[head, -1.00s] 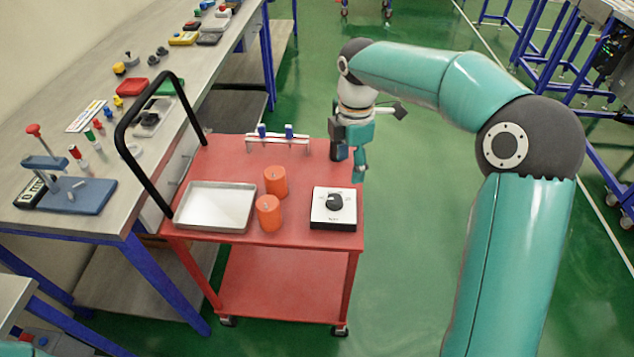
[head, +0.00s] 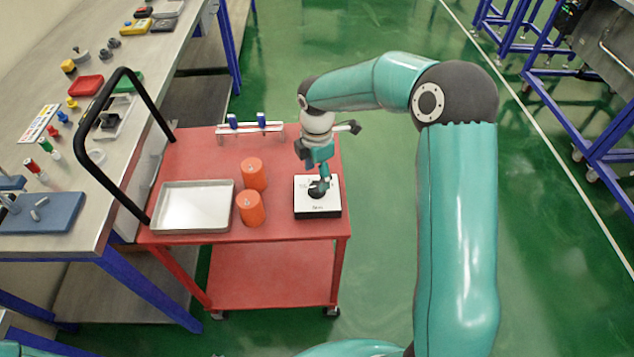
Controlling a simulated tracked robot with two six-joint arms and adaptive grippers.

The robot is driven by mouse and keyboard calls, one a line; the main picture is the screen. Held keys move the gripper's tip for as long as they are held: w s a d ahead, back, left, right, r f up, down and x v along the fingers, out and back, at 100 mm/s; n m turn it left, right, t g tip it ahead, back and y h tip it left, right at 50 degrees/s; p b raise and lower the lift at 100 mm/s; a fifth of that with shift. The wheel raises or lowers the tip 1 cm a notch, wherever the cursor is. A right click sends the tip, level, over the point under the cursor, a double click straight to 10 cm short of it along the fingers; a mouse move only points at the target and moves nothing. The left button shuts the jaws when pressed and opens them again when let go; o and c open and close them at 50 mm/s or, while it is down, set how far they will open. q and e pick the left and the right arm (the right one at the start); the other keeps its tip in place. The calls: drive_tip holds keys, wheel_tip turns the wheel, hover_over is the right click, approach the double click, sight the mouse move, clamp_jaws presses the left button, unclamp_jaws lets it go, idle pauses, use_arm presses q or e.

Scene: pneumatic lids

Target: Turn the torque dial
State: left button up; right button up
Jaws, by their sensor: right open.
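The torque dial is a black knob (head: 316,190) on a white-topped box (head: 317,209) with dark sides, at the front right of the red cart. My right gripper (head: 321,183) is open and points down over the dial. Its fingers hide part of the knob, and I cannot tell whether they touch it. My left gripper is not in view.
The red cart top (head: 190,160) also holds a metal tray (head: 193,207), two orange cylinders (head: 250,208) and a small rack with blue pieces (head: 250,129). A black handle (head: 130,110) rises at the left. A cluttered workbench (head: 110,195) stands beyond it.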

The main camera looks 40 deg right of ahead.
sight(317, 186)
drive_tip(key=shift+f, duration=2.45)
drive_tip(key=c, duration=1.1)
drive_tip(key=shift+c, duration=0.2)
